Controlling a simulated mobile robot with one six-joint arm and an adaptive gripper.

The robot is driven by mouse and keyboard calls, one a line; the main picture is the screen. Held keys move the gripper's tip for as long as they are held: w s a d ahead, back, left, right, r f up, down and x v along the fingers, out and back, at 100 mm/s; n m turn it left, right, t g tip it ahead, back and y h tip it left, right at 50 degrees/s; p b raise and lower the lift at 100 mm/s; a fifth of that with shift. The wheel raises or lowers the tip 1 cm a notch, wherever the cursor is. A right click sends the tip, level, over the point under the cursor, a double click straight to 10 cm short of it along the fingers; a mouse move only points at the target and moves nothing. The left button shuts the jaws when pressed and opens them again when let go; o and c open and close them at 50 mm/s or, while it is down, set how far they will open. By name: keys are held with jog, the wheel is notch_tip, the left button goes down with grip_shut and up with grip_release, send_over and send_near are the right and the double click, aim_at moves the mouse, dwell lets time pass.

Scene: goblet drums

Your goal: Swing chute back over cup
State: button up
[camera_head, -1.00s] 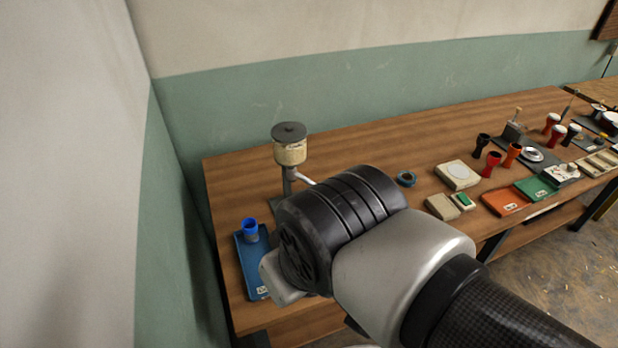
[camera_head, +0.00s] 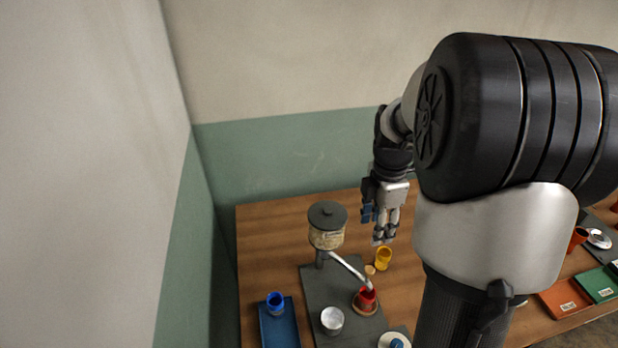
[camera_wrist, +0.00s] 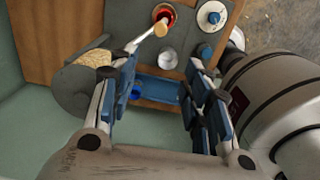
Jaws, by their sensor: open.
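The chute (camera_head: 348,268) is a pale tube that slopes down from the dispenser (camera_head: 326,238), a lidded hopper on a post. Its lower end is at the red cup (camera_head: 367,299) and appears to overlap the cup's mouth. My gripper (camera_head: 382,236) points down to the right of the dispenser, above and behind the chute's end. It is open and empty, apart from the chute; the wrist view shows both fingers (camera_wrist: 158,68) spread.
A silver cup (camera_head: 332,320) stands left of the red cup. A blue cup (camera_head: 275,302) stands on a blue tray (camera_head: 279,328). A yellow cup (camera_head: 383,260) stands just below my gripper. A white round piece with a blue knob (camera_head: 394,341) is at front. Wall lies behind.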

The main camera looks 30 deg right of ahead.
jog(key=d, duration=0.1)
jog(key=n+b, duration=0.1)
jog(key=b, duration=0.2)
send_near(370, 269)
notch_tip(370, 269, down, 9)
jog(key=shift+w+r, duration=0.1)
jog(key=shift+r, duration=0.1)
grip_shut()
dwell(0.5)
